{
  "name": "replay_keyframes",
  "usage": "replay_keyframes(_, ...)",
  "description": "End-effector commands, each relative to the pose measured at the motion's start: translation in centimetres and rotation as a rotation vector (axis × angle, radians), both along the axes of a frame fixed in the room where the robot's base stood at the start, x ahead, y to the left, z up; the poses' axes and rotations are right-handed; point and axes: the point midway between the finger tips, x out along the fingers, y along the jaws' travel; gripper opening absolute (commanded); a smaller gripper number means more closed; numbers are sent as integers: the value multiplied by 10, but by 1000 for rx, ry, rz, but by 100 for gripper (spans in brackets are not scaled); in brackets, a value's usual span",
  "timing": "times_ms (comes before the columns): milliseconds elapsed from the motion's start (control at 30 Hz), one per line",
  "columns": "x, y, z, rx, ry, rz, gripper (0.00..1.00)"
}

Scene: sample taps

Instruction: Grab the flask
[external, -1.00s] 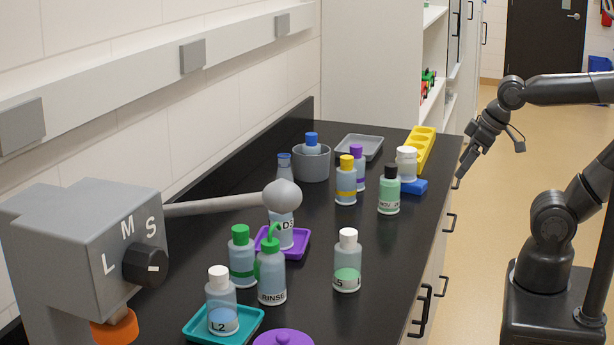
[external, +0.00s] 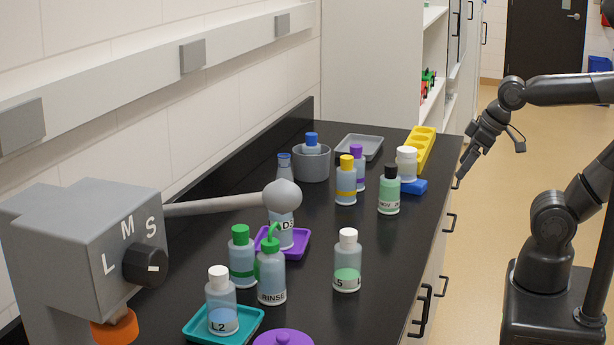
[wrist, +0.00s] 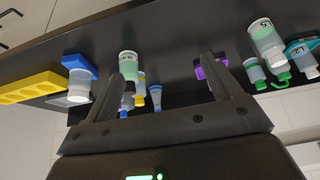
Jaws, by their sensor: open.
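A tapered, bluish flask with a blue top (external: 285,171) stands on the black counter in the external view. Its lower part is hidden behind the grey ball of a lever. A narrow blue tapered shape, apparently the same flask (wrist: 155,98), shows between my fingers in the wrist view, well beyond them. My gripper (external: 490,164) is open and empty, off the counter's right side near its far end. Its two fingers (wrist: 168,62) stand apart in the wrist view, with nothing between them.
The grey lever's ball (external: 282,195) overhangs the counter. A D3 bottle (external: 282,228) is on a purple tray (external: 297,243). A green-capped rinse bottle (external: 271,276), yellow-capped bottle (external: 346,184) and black-capped bottle (external: 389,195) stand around. The counter's right-middle (external: 390,245) is clear.

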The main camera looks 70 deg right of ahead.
Motion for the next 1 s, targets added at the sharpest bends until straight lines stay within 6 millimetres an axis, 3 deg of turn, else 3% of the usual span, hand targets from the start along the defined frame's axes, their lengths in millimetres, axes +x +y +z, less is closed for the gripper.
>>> replay_keyframes(167,0,0,0,0,0,0,82)
replay_keyframes(500,0,0,0,0,0,0,56)
replay_keyframes(767,3,0,2,-1,0,0,56)
replay_keyframes(867,15,-1,9,-5,0,-1,56)
replay_keyframes(1000,54,-4,27,-17,-4,-2,56)
